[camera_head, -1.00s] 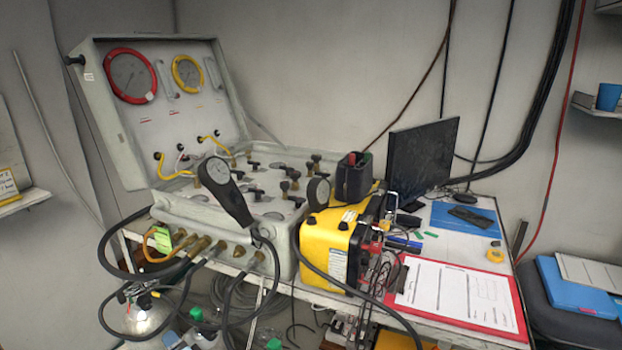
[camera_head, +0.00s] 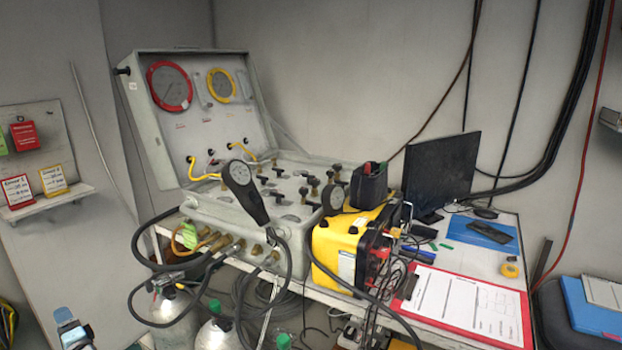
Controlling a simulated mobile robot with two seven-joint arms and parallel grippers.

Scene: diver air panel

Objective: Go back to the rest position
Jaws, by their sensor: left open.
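My left gripper (camera_head: 70,326) shows small at the bottom left edge, open, with nothing seen between its fingers. It is apart from the air panel and low beside the gas cylinders. My right gripper is not in view. The diver air panel (camera_head: 215,205) is an open grey case on the table. Its raised lid holds a red-rimmed gauge (camera_head: 169,86) and a yellow-rimmed gauge (camera_head: 221,85). A black handheld gauge (camera_head: 243,190) stands at its front. Several brass fittings and dark hoses are along the front side.
A yellow unit (camera_head: 340,245), a monitor (camera_head: 440,172) and a red clipboard (camera_head: 408,305) crowd the table's right. Gas cylinders (camera_head: 180,308) stand below the panel. A wall shelf (camera_head: 45,204) with cards is at left. Floor space between shelf and cylinders looks partly free.

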